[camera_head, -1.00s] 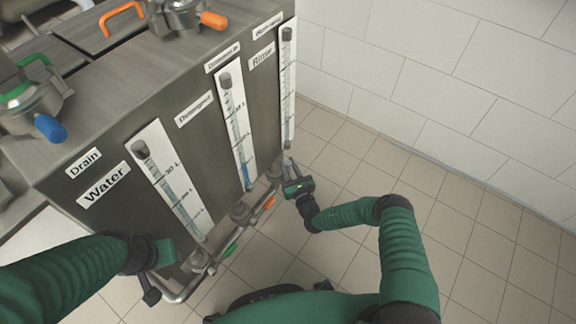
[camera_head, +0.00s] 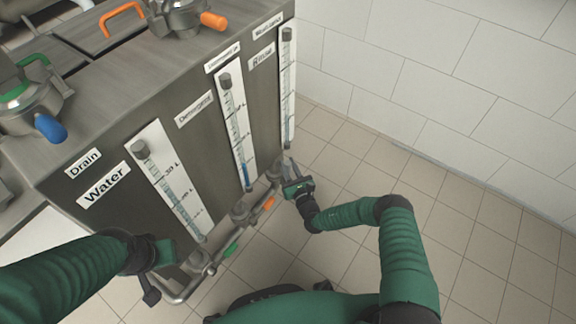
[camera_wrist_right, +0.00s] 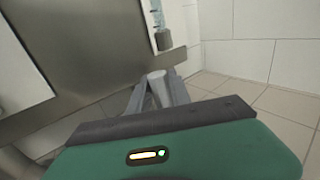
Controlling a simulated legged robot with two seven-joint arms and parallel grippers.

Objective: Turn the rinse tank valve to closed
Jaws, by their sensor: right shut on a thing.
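The rinse tank is behind the panel section with the Rinse label (camera_head: 262,56) and a gauge (camera_head: 287,85) at the right end of the machine. My right gripper (camera_head: 287,168) is at the pipe below that gauge, by the machine's lower right corner. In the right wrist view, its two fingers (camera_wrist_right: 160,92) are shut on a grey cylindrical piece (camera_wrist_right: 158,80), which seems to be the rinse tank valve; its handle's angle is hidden. My left gripper (camera_head: 158,272) is by the pipe's left end; its fingers are not clear.
A pipe (camera_head: 186,293) runs along the machine's lower edge. An orange handle (camera_head: 268,203) and a green handle (camera_head: 231,249) sit on it. Tiled floor (camera_head: 345,165) is free to the right, up to a white wall (camera_head: 450,75).

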